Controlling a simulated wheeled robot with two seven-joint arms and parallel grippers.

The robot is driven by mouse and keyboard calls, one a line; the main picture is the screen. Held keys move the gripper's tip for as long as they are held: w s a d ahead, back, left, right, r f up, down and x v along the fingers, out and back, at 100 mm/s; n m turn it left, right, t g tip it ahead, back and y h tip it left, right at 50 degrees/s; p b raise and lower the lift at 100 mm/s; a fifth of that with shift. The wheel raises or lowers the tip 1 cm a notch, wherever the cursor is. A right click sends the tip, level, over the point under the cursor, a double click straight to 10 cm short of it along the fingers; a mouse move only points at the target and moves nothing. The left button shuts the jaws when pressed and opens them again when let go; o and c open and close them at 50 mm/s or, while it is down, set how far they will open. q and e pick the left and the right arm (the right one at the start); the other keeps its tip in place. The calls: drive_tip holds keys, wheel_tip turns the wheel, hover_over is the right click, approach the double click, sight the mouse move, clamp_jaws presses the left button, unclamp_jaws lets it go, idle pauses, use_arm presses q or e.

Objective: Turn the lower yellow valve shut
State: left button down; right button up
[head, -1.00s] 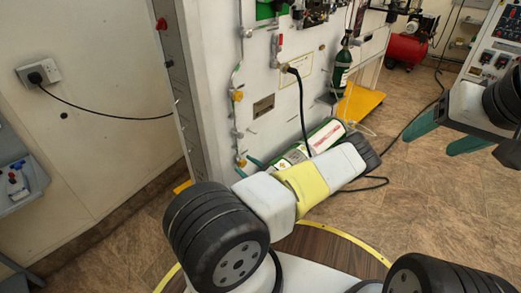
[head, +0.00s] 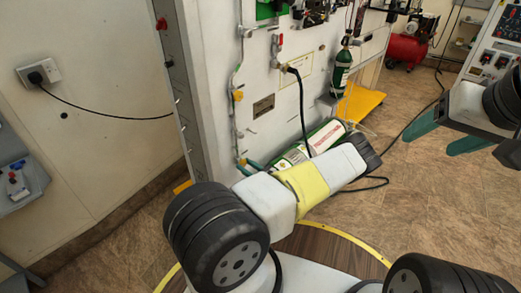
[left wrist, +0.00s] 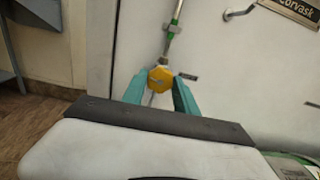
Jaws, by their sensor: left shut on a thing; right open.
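The lower yellow valve (left wrist: 160,80) sits on a thin pipe on the white panel. In the left wrist view it is between the two teal fingers of my left gripper (left wrist: 160,95), which is shut on it. In the head view the lower valve (head: 241,162) is partly covered by the fingertips of my left gripper (head: 246,167), low on the panel. An upper yellow valve (head: 238,96) is higher on the same pipe, clear of the gripper. My right gripper (head: 441,137) is open and empty at the right, away from the panel.
A green and white cylinder (head: 321,137) lies behind my left arm. A black hose (head: 301,103) hangs down the panel. A dark green bottle (head: 342,70) stands by a yellow base (head: 361,104). Open floor (head: 450,205) lies at the right.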

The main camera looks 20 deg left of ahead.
use_arm(q)
drive_tip(key=m, duration=1.3)
drive_tip(key=shift+m, duration=0.5)
drive_tip(key=c, duration=0.9)
unclamp_jaws()
drive_tip(key=shift+c, duration=0.2)
drive_tip(key=shift+d, duration=0.1)
drive_tip(key=v, duration=0.7)
drive_tip(key=shift+s+d, duration=0.15)
drive_tip(key=shift+d, duration=0.15)
